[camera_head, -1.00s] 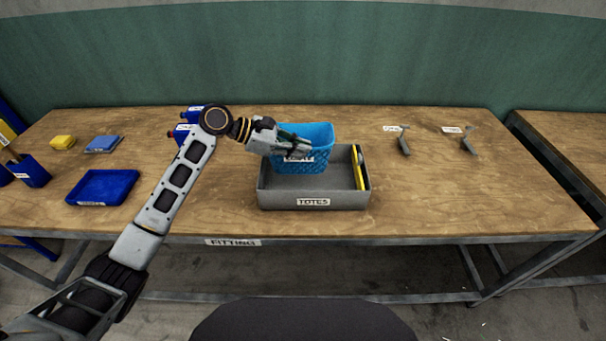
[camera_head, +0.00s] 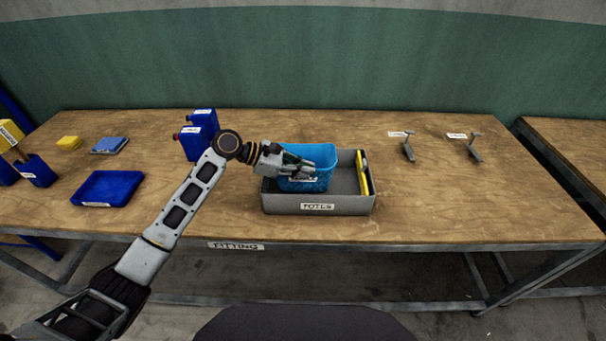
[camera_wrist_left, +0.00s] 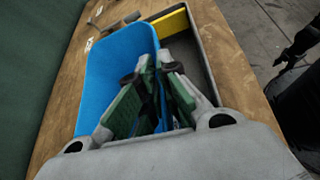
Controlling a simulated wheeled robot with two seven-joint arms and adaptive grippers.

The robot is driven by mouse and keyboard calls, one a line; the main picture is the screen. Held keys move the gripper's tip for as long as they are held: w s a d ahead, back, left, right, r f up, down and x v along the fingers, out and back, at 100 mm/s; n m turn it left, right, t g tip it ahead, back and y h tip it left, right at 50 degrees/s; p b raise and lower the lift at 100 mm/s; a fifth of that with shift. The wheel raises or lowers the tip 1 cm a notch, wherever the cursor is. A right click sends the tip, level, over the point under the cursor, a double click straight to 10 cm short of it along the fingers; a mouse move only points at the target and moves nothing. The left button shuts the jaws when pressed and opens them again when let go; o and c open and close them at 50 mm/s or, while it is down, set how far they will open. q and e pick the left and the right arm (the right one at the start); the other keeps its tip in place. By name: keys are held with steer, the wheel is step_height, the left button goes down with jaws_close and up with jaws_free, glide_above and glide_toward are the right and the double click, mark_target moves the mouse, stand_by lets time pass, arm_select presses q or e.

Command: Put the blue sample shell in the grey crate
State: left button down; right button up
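The blue sample shell (camera_head: 322,182) is an open, basket-like bin with a textured wall and a white label. It stands inside the left part of the grey crate (camera_head: 350,205), its upper part above the crate's rim. Whether its base touches the crate floor is hidden. My left gripper (camera_head: 306,169) is at the shell's wall, its fingers closed on it. In the left wrist view the green-padded fingers (camera_wrist_left: 152,85) close at the right wall of the blue shell (camera_wrist_left: 108,65). A dark shape at that view's right edge may be my right gripper; its fingers are unclear.
A yellow item (camera_head: 363,172) stands along the crate's right inner wall. A blue tray (camera_head: 107,188), blue bottles (camera_head: 196,143) and small yellow and blue pieces lie left. Two grey tools (camera_head: 408,150) (camera_head: 475,152) lie right.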

arm_select(q)
steer(key=shift+f, duration=1)
steer(key=c, duration=1.6)
jaws_free()
steer(key=shift+c, duration=0.2)
steer(key=v, duration=1.2)
arm_select(e)
steer(key=shift+s+d+f, duration=0.1)
steer(key=shift+s+d, duration=0.55)
steer(key=shift+s, duration=0.15)
